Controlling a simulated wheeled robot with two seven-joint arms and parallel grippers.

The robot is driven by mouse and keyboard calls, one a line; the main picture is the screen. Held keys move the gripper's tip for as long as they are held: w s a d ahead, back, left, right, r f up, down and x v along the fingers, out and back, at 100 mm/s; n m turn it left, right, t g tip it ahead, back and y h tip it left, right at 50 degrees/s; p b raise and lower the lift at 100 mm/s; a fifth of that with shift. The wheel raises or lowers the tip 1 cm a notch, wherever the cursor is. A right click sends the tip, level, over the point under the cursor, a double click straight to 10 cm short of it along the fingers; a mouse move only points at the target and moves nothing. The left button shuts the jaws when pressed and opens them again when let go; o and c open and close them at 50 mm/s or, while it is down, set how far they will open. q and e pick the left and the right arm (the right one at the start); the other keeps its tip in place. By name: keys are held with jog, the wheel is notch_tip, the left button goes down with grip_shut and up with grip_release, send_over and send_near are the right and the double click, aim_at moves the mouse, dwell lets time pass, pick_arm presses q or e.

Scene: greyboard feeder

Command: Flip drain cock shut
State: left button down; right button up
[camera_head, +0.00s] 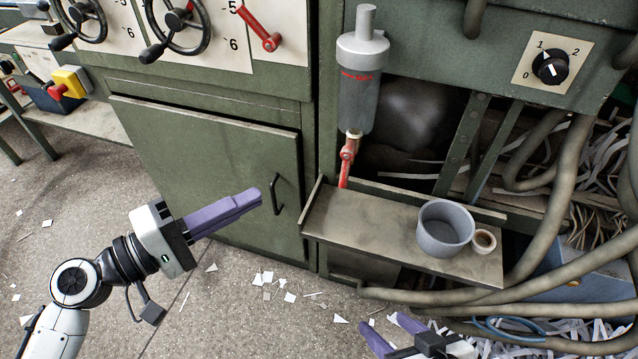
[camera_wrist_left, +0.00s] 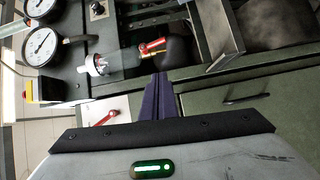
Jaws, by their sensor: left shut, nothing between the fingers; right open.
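The drain cock's red lever (camera_head: 347,160) hangs almost straight down from a brass fitting (camera_head: 354,134) under the grey filter bowl (camera_head: 357,100). The red lever also shows in the left wrist view (camera_wrist_left: 152,47), beside the bowl (camera_wrist_left: 113,62). My left gripper (camera_head: 256,195) has its purple fingers shut and empty, in front of the green cabinet door, left of and lower than the lever in the head view. Its fingers also show in the left wrist view (camera_wrist_left: 160,78), apart from the lever. My right gripper (camera_head: 386,324) is open at the bottom edge, below the shelf.
The door handle (camera_head: 277,195) is close to my left fingertips. Another red lever (camera_head: 261,30) is on the panel above. Thick hoses (camera_head: 555,200) run at right.

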pick_arm(q)
send_near(346, 167)
jog(key=w+d+f, duration=0.2)
jog(key=w+d, duration=0.1)
jog(key=w, duration=0.1)
jog(key=shift+w+d, duration=0.2)
jog(key=shift+d, duration=0.1)
jog(key=shift+f, duration=0.2)
